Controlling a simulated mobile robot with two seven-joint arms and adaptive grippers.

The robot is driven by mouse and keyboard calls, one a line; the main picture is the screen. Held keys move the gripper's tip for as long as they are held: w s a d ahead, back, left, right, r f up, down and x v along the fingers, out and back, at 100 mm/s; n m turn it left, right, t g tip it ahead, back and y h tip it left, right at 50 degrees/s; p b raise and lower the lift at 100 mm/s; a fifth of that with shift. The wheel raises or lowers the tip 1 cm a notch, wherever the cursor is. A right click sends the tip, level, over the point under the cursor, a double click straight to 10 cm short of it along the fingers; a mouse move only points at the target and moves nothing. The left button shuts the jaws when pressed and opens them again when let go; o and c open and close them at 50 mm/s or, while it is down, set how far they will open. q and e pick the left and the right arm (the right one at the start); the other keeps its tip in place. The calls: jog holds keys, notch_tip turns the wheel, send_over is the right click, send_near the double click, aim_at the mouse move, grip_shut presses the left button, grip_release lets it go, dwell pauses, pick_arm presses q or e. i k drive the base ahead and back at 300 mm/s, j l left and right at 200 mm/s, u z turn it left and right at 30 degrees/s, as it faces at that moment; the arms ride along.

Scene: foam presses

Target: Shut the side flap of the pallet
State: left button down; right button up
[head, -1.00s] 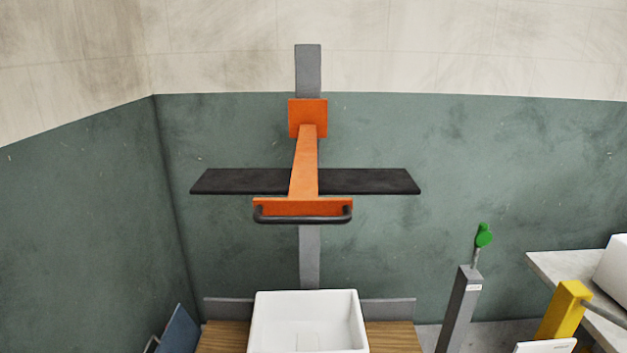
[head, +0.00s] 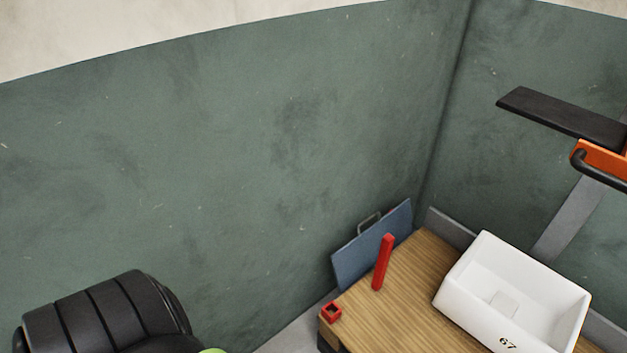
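A blue-grey flap panel (head: 368,250) with a dark handle (head: 369,222) stands tilted up along the left edge of the wooden pallet (head: 405,277). It leans outward, apart from the white box (head: 515,300) on the pallet. A red upright post (head: 382,262) stands on the pallet just in front of the flap. A small red square socket (head: 331,311) sits at the pallet's near left corner. Neither of my grippers is in view; only a dark, rounded part of mine shows at the lower left.
The white box, marked 67, takes up the pallet's right part. An orange press arm with a black handle (head: 596,168) and a dark plate (head: 562,118) hangs above at the right. Green walls meet in a corner behind the pallet. A strip of floor shows left of it.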

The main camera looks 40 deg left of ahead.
aim_at(350, 263)
jog(key=u, duration=0.9)
